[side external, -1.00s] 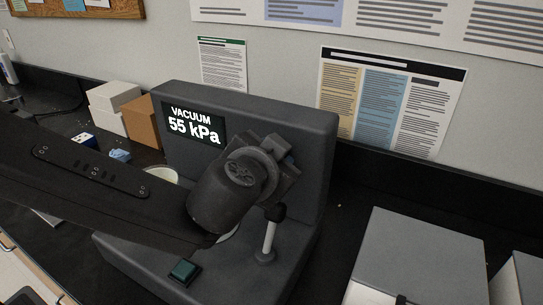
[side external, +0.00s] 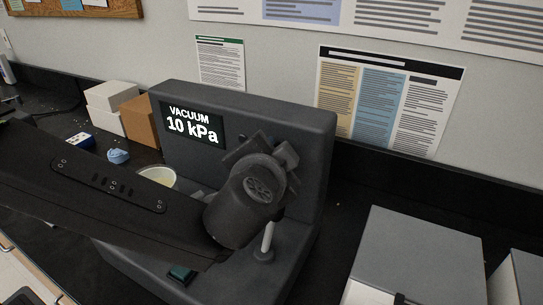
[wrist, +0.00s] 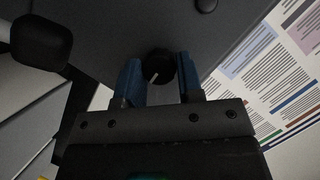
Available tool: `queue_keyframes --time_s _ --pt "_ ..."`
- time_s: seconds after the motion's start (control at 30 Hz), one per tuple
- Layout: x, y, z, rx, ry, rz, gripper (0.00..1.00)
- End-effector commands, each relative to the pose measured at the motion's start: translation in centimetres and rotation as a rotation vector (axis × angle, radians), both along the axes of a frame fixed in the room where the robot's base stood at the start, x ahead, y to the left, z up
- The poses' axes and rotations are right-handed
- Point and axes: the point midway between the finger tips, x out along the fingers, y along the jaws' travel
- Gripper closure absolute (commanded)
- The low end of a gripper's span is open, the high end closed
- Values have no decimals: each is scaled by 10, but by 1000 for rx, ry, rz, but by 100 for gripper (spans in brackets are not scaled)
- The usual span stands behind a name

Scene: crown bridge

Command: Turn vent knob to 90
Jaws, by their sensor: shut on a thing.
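The vent knob (wrist: 160,68) is a dark round knob with a pale pointer line. It sits on the grey face of the vacuum unit (side external: 290,118). In the wrist view my gripper (wrist: 160,78) has its two blue fingers on either side of the knob, shut on it. In the side view the knob is hidden behind my wrist. The display (side external: 193,124) on the unit reads "VACUUM 10 kPa".
A lever with a black ball top (wrist: 40,40) stands close beside my gripper; its pale stem (side external: 268,240) shows in the side view. A white cup (side external: 158,176) stands behind my arm. White and brown boxes (side external: 140,120) are at left, grey boxes (side external: 415,255) at right.

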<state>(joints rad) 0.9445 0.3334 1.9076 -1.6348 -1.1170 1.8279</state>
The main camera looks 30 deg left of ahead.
Motion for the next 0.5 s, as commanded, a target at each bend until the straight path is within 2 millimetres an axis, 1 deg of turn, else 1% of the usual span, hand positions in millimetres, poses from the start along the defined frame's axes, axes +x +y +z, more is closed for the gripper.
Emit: queue_keyframes --time_s 0.07,0.1,0.37,0.5 --pt "0 -1 1 2 -2 -5 90" --pt "0 -1 1 2 -2 -5 65" --pt "0 0 0 0 0 -2 40" --pt "0 0 0 0 -1 -2 40"
